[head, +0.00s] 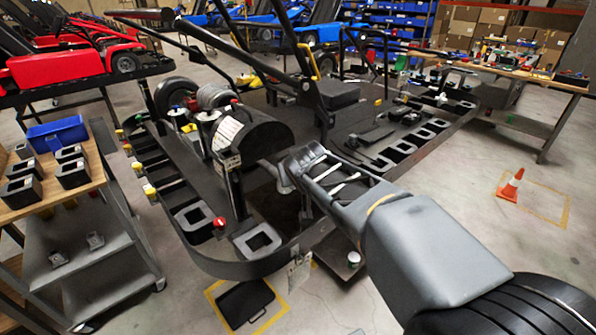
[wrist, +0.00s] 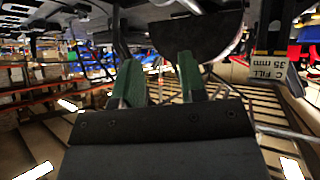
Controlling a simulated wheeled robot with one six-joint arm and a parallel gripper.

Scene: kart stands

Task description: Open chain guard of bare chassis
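The chassis (head: 225,268) stands in the middle of the head view, a low dark kart frame with tall black bars. A rounded black cover (head: 268,137), which looks like the chain guard, sits on its near part with a pale label on its left end. My gripper (head: 283,178) is at the cover's lower right side, its fingers partly hidden. In the wrist view the cover is a dark half-disc (wrist: 198,38) beyond the fingertips. The two green-padded fingers (wrist: 161,75) are apart, with background visible between them. I cannot tell whether they touch the cover.
A cart (head: 85,215) with black blocks and a blue bin stands at left. A workbench (head: 545,80) is at right. An orange cone (head: 511,186) stands on the open floor. A black tray (head: 245,302) lies in front. A "C FILL 35 mm" tag (wrist: 268,68) is beside the cover.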

